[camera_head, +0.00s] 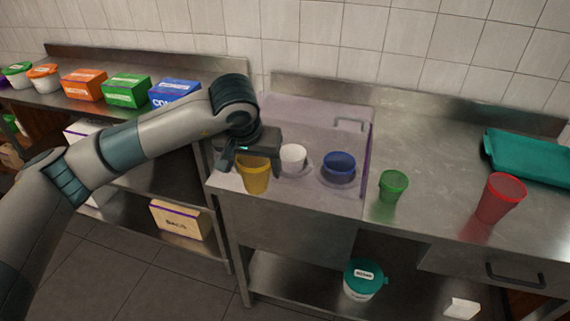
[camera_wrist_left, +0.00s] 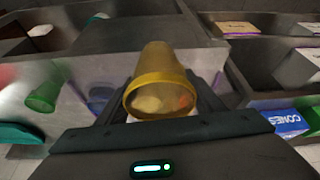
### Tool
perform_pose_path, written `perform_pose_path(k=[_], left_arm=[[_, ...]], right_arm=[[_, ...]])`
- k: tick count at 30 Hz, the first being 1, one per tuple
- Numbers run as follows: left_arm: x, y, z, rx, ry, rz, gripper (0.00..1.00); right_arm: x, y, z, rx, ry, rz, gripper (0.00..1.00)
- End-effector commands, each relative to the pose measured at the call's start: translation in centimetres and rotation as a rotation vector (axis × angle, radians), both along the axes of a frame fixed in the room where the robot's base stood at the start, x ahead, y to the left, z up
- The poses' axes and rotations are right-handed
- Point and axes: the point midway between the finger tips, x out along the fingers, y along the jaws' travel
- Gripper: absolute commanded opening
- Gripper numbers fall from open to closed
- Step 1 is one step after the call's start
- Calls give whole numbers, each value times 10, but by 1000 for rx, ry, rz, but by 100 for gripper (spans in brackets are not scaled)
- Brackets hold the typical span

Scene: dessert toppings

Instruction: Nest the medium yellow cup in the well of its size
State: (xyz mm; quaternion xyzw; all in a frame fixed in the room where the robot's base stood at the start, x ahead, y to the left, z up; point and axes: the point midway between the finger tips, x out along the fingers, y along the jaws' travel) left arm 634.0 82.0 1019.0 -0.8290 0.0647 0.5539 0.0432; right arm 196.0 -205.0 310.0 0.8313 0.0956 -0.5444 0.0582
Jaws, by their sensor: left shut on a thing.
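The yellow cup (camera_head: 256,177) is held upright by my left gripper (camera_head: 250,162) at the left front of the pale station on the counter. In the left wrist view the yellow cup (camera_wrist_left: 160,80) is between the two fingers, and its wide rim faces the camera. I cannot tell whether its base touches anything. The well below the yellow cup is hidden. My right gripper is not in view.
A green cup (camera_head: 393,186) and a red cup (camera_head: 500,198) stand on the steel counter (camera_head: 430,150) at the right. A clear purple-edged panel (camera_head: 368,150) stands between the blue and green cups. A teal tray (camera_head: 530,157) lies far right. Boxes (camera_head: 127,90) line the left shelf.

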Motion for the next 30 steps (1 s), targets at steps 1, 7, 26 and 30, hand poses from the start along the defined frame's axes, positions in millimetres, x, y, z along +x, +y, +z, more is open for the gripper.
perform_pose_path(k=[1,7,26,30], left_arm=[[-2,5,-1,1,0,6,40],[-19,39,-6,-1,-1,46,40],[-81,122,-16,0,0,157,40],[-81,122,-16,0,0,156,40]], right_arm=[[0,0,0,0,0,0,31],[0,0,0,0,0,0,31],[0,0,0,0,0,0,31],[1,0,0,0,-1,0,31]])
